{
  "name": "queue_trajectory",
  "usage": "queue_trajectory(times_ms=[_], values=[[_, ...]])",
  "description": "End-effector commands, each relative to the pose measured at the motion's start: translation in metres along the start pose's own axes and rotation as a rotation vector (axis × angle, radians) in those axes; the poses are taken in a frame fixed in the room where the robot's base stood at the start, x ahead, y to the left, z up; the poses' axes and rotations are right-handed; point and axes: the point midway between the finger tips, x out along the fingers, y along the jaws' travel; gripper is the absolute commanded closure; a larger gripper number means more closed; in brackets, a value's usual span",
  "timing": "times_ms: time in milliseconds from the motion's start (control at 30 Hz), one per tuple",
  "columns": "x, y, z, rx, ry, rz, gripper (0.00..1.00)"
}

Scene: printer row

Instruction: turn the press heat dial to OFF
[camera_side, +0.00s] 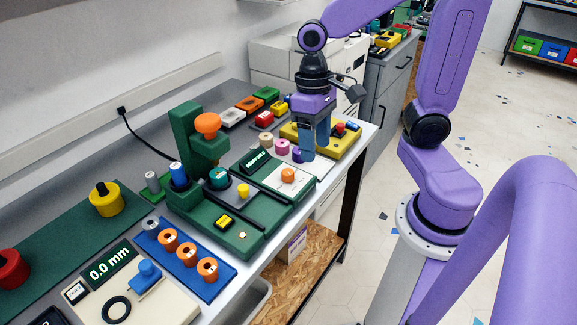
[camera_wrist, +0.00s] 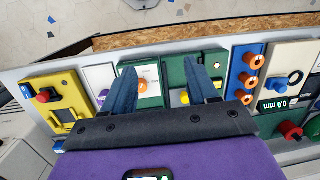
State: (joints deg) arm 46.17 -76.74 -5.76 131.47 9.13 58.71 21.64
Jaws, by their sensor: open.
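The heat dial appears to be the orange round knob (camera_side: 288,175) on a pale plate of the green press's right-hand panel, beside a small dark display (camera_side: 255,161). Its markings and pointer setting are too small to read. In the wrist view the orange knob (camera_wrist: 143,86) shows just beside the left finger. The green press (camera_side: 188,140) stands to the left with an orange knob on top. My gripper (camera_side: 308,152) points down over the far right of the panel, with its blue fingers apart and empty. Both fingers (camera_wrist: 160,72) spread wide in the wrist view.
A yellow box (camera_side: 340,146) with a red button stands behind my gripper. Pink, beige and purple knobs (camera_side: 282,146) sit close beside it. A blue strip with orange rings (camera_side: 187,252) lies nearer the front left. The bench edge is at the right.

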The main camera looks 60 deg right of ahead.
Motion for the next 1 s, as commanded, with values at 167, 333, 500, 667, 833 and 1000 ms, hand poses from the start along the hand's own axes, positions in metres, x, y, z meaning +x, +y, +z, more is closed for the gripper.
queue_trajectory(times_ms=[167,333,500,667,833,1000], values=[[-0.008,0.024,-0.037,0.374,-0.038,-0.062,0.42],[-0.016,0.053,-0.068,0.721,-0.077,-0.129,0.42],[-0.023,0.088,-0.093,1.042,-0.119,-0.200,0.42],[-0.027,0.115,-0.106,1.251,-0.149,-0.253,0.42],[-0.028,0.126,-0.111,1.341,-0.164,-0.277,0.42],[-0.017,0.123,-0.111,1.348,-0.169,-0.278,0.42]])
